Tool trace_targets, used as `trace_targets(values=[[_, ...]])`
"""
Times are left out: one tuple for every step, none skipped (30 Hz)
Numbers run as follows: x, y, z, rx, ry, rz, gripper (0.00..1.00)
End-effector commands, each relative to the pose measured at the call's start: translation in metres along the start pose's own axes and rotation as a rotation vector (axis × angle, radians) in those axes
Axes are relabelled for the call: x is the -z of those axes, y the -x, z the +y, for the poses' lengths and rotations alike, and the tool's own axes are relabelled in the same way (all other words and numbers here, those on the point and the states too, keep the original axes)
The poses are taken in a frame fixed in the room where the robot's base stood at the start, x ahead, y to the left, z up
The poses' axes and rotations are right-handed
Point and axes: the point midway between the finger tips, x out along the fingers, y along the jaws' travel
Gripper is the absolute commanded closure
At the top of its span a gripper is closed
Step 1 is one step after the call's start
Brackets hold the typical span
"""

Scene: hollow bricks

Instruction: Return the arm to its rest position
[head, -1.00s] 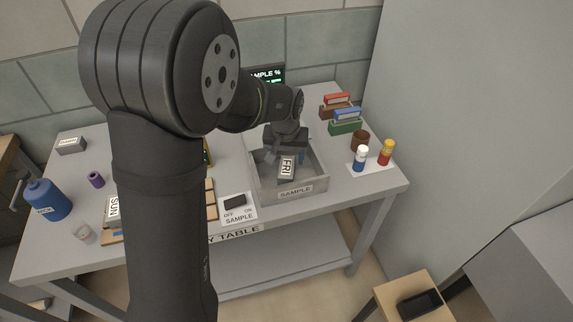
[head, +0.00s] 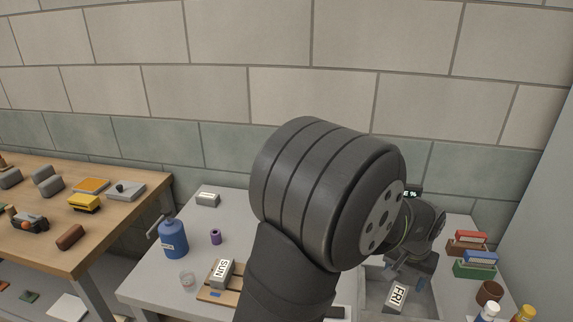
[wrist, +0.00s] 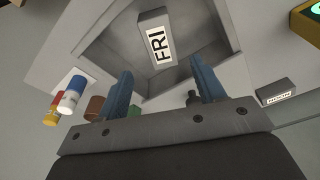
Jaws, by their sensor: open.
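My gripper (wrist: 160,90) is open, with two blue fingers spread apart and nothing between them in the wrist view. A grey hollow brick labelled FRI (wrist: 156,38) lies inside the grey tray (wrist: 222,52), beyond the fingertips and apart from them. In the head view the FRI brick (head: 396,296) shows at the lower right, below my wrist. My arm's large dark joint covers the middle of the head view and hides much of the table. Only a little of the gripper (head: 422,284) shows there.
A SUN brick (head: 222,272) sits on a wooden board at left. A blue bottle (head: 173,240), a purple spool (head: 215,237) and a clear cup (head: 187,281) stand nearby. Colored blocks (head: 474,264) and a brown jar (head: 489,292) stand at right. A wooden table (head: 125,214) is further left.

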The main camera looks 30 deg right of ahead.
Motion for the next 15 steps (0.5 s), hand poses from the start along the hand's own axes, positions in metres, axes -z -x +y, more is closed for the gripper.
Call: trace_targets(values=[[-0.001, -0.011, 0.000, 0.001, 0.000, -0.004, 0.38], [-0.001, -0.016, 0.000, 0.001, 0.000, -0.005, 0.38], [-0.001, -0.024, 0.000, 0.001, 0.000, -0.005, 0.38], [-0.001, -0.030, 0.000, 0.001, 0.000, -0.005, 0.38], [-0.001, -0.036, -0.001, 0.001, 0.000, -0.005, 0.38], [-0.001, -0.044, 0.000, 0.001, 0.000, -0.005, 0.38], [-0.001, -0.050, 0.000, 0.001, 0.000, -0.005, 0.38], [-0.001, -0.055, 0.000, 0.001, 0.000, -0.004, 0.38], [-0.001, -0.063, -0.001, 0.001, 0.000, -0.005, 0.38], [-0.001, -0.069, 0.000, 0.001, 0.000, -0.004, 0.38], [-0.001, -0.074, 0.000, 0.001, 0.000, -0.003, 0.38], [-0.001, -0.082, -0.001, 0.001, 0.000, -0.005, 0.38], [-0.001, -0.087, 0.000, 0.001, 0.000, -0.004, 0.38], [-0.001, -0.092, 0.000, 0.001, 0.000, -0.003, 0.38], [-0.001, -0.099, -0.001, 0.001, 0.000, -0.004, 0.38]])
